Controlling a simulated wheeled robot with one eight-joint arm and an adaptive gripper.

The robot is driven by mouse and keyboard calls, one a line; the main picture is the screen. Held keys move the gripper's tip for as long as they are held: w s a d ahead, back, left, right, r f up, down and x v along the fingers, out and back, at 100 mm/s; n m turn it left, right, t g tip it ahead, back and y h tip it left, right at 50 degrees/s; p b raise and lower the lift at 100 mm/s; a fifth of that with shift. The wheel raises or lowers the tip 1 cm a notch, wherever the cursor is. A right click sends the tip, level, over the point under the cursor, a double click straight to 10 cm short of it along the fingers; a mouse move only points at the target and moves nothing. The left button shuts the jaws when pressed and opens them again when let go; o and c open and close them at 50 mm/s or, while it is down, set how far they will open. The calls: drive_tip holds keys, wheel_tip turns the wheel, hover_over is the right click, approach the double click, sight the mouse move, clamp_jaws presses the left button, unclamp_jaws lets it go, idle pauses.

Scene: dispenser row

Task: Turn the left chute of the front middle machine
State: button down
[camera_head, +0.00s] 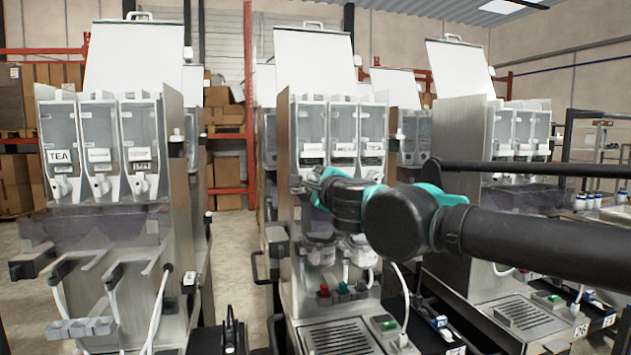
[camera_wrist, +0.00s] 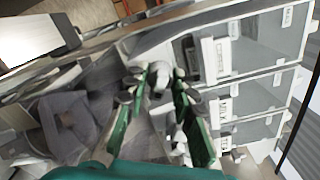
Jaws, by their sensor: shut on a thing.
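The front middle machine (camera_head: 288,240) is a steel dispenser with three clear canisters side by side and its lid raised. My gripper (camera_head: 310,183) reaches in from the right, in front of the base of the left canister (camera_head: 312,125). It covers the left chute in the head view. In the wrist view the green-padded fingers of my gripper (camera_wrist: 160,92) are closed on the small white left chute (camera_wrist: 158,76). Most of the chute is hidden between the fingers, so its exact angle cannot be told. The canisters (camera_wrist: 260,90) lie sideways at the right of that view.
Another dispenser labelled TEA (camera_head: 60,157) stands at the left and a third (camera_head: 465,130) at the right, behind my arm.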

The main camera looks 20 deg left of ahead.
drive_tip(key=shift+n, duration=0.4)
drive_tip(key=n, duration=0.5)
drive_tip(key=shift+n, duration=0.4)
drive_tip(key=n, duration=1.1)
drive_tip(key=shift+n, duration=0.4)
drive_tip(key=n, duration=0.5)
drive_tip(key=shift+n, duration=0.3)
drive_tip(key=c, duration=1.6)
unclamp_jaws()
